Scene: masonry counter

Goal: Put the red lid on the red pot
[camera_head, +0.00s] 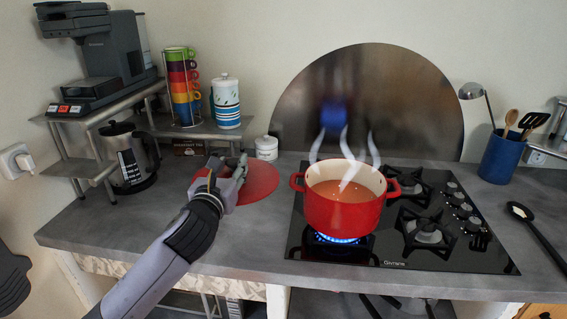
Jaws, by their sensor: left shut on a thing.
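The red pot (342,213) stands on a lit front-left burner of the hob, without a cover, with orange-brown soup and steam rising from it. The round red lid (262,182) is to the left of the pot, over the grey counter. My left gripper (238,168) is shut on the red lid near its middle and hides part of its top and its left side. Whether the lid touches the counter or is slightly raised, I cannot tell. My right gripper is not in view.
The black gas hob (440,257) has blue flame under the pot. A small white jar (267,148) stands just behind the lid. A kettle (131,160) and metal shelf are at left. A blue utensil holder (502,157) and black spoon (535,235) are at right.

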